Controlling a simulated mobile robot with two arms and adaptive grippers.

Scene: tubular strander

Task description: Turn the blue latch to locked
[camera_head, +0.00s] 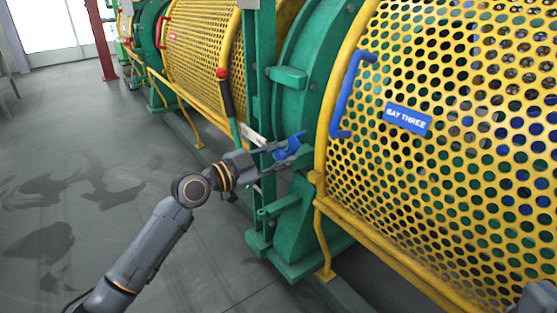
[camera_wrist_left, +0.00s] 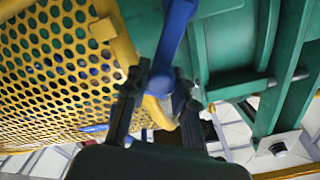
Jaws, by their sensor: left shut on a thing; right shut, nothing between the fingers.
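The blue latch (camera_head: 293,143) sits at the lower left edge of the yellow perforated guard (camera_head: 440,120) marked BAY THREE, beside the green frame. My left gripper (camera_head: 288,152) is shut on the latch. In the left wrist view the blue latch (camera_wrist_left: 173,40) rises from between the two dark fingers (camera_wrist_left: 160,88), tilted slightly to the right at its top. The fingers hide part of its lower end. The latch's lock markings cannot be made out. A grey part of my right arm shows in the bottom right corner of the head view; its fingers are not visible.
A blue handle (camera_head: 343,97) stands out from the guard above the latch. A red-topped lever (camera_head: 222,74) and green post (camera_head: 259,70) stand left of it. A yellow rail (camera_head: 390,254) runs below the guard. The grey floor at left is clear.

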